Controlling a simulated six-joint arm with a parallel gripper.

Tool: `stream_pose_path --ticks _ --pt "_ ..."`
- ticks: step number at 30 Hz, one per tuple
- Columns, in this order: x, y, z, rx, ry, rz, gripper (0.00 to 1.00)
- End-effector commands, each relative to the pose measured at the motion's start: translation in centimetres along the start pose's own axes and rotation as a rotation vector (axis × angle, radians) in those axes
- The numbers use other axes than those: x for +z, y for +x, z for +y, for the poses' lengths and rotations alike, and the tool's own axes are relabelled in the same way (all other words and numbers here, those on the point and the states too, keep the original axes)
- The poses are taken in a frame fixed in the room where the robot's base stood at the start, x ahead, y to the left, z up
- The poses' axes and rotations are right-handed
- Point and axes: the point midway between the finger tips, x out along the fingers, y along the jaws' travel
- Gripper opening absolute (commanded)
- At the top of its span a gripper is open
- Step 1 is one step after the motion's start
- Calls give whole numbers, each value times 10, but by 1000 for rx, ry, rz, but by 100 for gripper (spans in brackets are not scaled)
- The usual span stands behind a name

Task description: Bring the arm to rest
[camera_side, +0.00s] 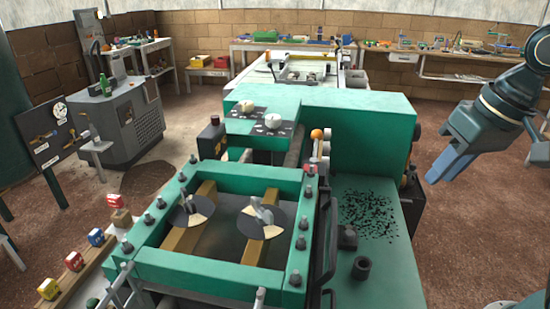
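My gripper (449,165) is at the right of the side view, at the end of my dark arm, which comes in from the right edge. Its blue fingertips point down and left, above and to the right of the green machine bench (385,270). It touches nothing that I can see. From this angle the fingers overlap, so I cannot tell whether they are open or shut. No object shows between them.
A green frame (220,275) with bolts holds two round discs, the right one (262,218) and the left one (191,211). A green block (360,130) stands behind the bench. Dark bits (368,215) and a small dark cup (361,268) lie on the bench.

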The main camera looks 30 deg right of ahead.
Motion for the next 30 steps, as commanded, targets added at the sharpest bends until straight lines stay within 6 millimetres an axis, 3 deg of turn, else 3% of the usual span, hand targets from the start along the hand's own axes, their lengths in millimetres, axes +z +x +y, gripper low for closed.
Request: stream_pose_path --ticks 6,12,30 --pt "24 -1 34 9 -145 100 25" --pt "37 1 49 29 -239 155 25" --pt "41 2 53 36 -267 168 25"
